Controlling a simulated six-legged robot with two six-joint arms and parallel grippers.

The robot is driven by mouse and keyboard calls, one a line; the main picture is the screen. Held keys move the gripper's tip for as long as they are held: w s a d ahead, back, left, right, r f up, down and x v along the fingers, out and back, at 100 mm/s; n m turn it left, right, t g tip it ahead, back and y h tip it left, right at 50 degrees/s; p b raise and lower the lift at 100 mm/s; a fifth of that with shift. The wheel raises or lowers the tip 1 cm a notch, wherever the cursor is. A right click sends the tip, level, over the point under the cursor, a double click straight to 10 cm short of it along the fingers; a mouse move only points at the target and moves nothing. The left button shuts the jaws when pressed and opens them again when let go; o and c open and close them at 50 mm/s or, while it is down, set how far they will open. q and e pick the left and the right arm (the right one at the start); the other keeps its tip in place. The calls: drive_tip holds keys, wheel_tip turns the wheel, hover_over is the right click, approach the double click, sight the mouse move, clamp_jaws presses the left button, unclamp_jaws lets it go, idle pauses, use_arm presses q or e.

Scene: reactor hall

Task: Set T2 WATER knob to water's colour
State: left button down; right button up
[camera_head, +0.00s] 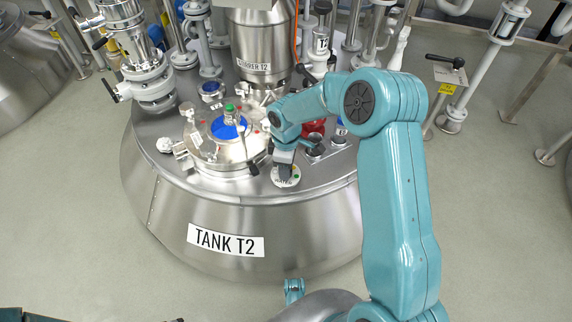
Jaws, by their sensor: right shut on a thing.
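The T2 WATER knob sits on a small round white dial plate (287,182) near the front right of the tank lid. The plate carries small coloured marks, one of them green at its right, and a small label at its front. My right gripper (283,166) reaches down from the right and is shut on the knob. The gripper covers most of the knob, so I cannot tell which colour it points to. My left gripper is not in view.
A hatch with a blue window (229,127) lies left of the gripper. A red part (313,128) and dark round fittings (314,150) stand close to its right. The stirrer column (262,45) rises behind. Pipes surround the tank.

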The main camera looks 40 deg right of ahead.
drive_tip(key=shift+m, duration=1.1)
drive_tip(key=o, duration=1.1)
drive_tip(key=shift+c, duration=0.2)
wheel_tip(320, 180, up, 16)
drive_tip(key=p, duration=0.5)
drive_tip(key=shift+r+p, duration=0.25)
drive_tip(key=shift+p, duration=0.05)
